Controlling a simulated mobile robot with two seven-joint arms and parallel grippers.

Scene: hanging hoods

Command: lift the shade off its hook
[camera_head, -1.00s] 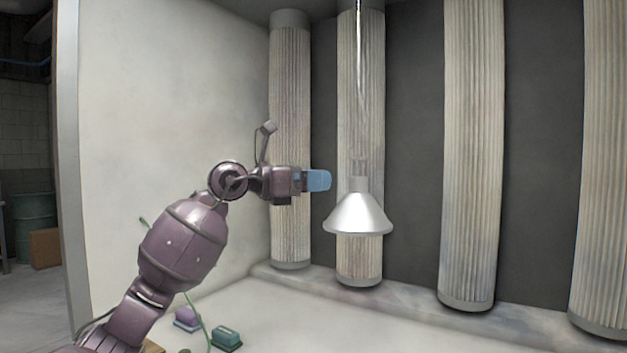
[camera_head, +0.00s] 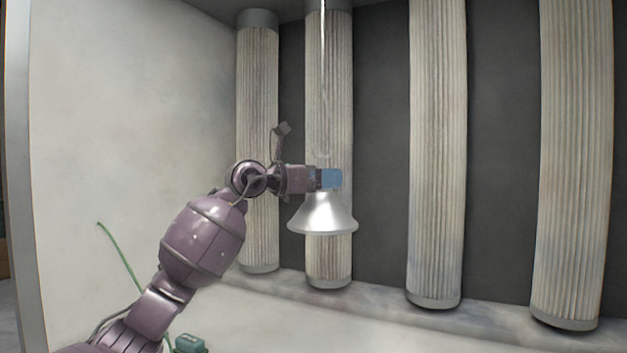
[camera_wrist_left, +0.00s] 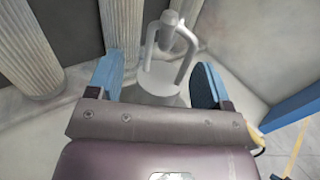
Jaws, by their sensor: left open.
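The shade (camera_head: 323,214) is a pale metal cone with a wide rim, hanging upright from a thin rod (camera_head: 323,60) in the head view. In the left wrist view its top (camera_wrist_left: 158,92) carries a grey U-shaped handle (camera_wrist_left: 184,66), with the rounded hook end (camera_wrist_left: 169,19) at the handle's upper part. My left gripper (camera_head: 331,178) is open at the height of the handle, just above the cone, and hides most of the handle in the head view. In the wrist view its blue fingers stand on either side of the handle, with gaps. My right gripper is not in view.
Several tall ribbed columns (camera_head: 437,150) stand behind the shade against a dark wall. A pale wall (camera_head: 130,120) rises at the left. The space right of the shade is open.

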